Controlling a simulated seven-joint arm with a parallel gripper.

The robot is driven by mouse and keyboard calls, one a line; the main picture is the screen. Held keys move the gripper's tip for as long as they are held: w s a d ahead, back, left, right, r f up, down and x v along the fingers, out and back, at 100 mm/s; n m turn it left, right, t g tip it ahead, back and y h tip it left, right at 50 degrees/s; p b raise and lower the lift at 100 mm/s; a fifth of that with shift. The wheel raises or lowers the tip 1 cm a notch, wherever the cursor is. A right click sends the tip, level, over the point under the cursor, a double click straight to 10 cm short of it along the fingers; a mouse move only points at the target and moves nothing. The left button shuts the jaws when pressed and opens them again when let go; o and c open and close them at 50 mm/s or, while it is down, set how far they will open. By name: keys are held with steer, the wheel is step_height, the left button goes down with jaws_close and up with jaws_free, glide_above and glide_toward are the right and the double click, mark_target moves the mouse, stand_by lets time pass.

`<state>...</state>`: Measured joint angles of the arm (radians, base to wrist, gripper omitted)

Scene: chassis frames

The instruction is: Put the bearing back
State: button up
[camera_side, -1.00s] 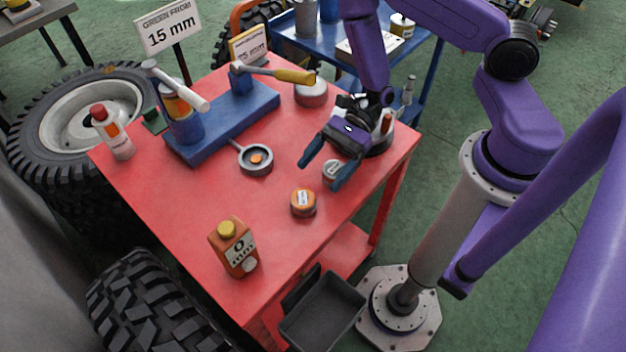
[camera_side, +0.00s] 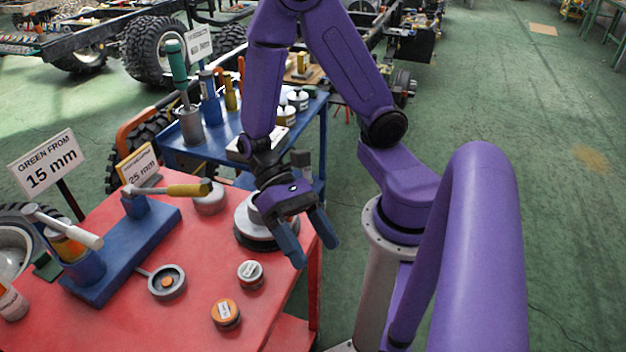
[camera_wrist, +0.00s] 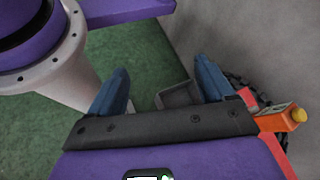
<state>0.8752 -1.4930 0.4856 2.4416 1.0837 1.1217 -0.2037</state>
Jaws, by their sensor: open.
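My gripper (camera_side: 314,250) is open and empty, near the table's right edge, its fingers pointing down and to the right. It also shows in the wrist view (camera_wrist: 161,66) with nothing between the fingers. I cannot tell for sure which thing is the bearing. A grey ring with a short handle and an orange centre (camera_side: 167,282) lies on the red table. A silver round piece on a dark base (camera_side: 247,222) is partly hidden behind my gripper. A small silver tin (camera_side: 250,273) and an orange-topped tin (camera_side: 225,314) stand in front of it.
A blue stand (camera_side: 125,255) holds a yellow-handled tool (camera_side: 180,190) and a white-handled one. A grey round tin (camera_side: 210,200) stands beside it. A blue cart (camera_side: 200,150) is behind. The wrist view shows a grey bin (camera_wrist: 178,95) and an orange bottle (camera_wrist: 281,120).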

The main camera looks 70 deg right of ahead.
steer(key=w+d+r+n+t+h, duration=0.2)
steer(key=d+r+n+t+h, duration=0.4)
steer(key=n+t, duration=0.4)
steer(key=d+n, duration=0.1)
steer(key=n, duration=0.3)
steer(key=shift+w+d+r, duration=0.15)
steer(key=shift+d+r, duration=0.15)
stand_by(0.6)
